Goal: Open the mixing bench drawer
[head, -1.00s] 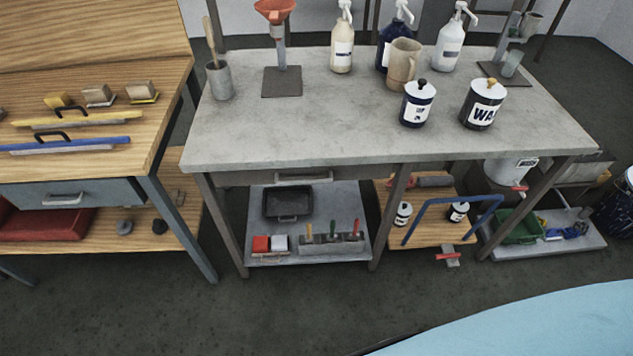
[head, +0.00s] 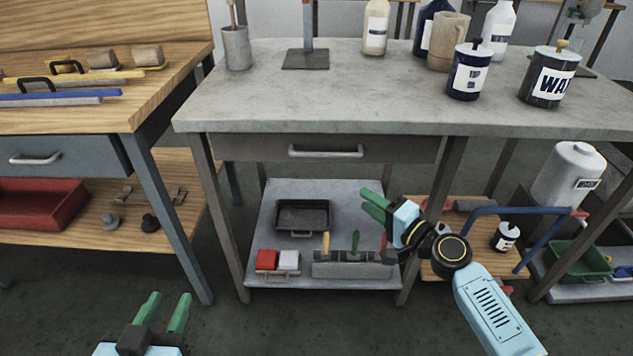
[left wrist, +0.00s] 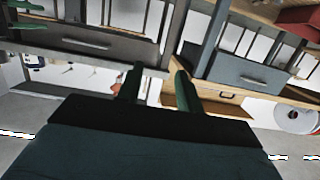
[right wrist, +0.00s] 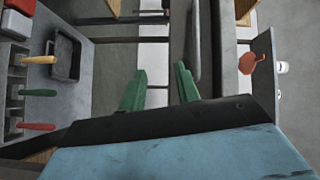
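The mixing bench (head: 240,105) has a grey concrete top. Its drawer (head: 255,149) is closed under the front edge, with a pale bar handle (head: 325,152) in the middle. My right gripper (head: 371,203) is open and empty, below and right of the handle, in front of the bench's lower part. In the right wrist view its fingers (right wrist: 160,82) are apart with nothing between them. My left gripper (head: 166,312) is open and empty, low in front, well below and left of the handle. Its parted fingers (left wrist: 158,85) show in the left wrist view.
A wooden bench with a blue-grey drawer (head: 70,157) stands at left. The lower shelf (head: 265,220) holds a black tray (head: 302,214) and several tools. Cans (head: 469,75) and bottles stand on the top. A blue tubular frame (head: 520,213) is at right. The floor in front is clear.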

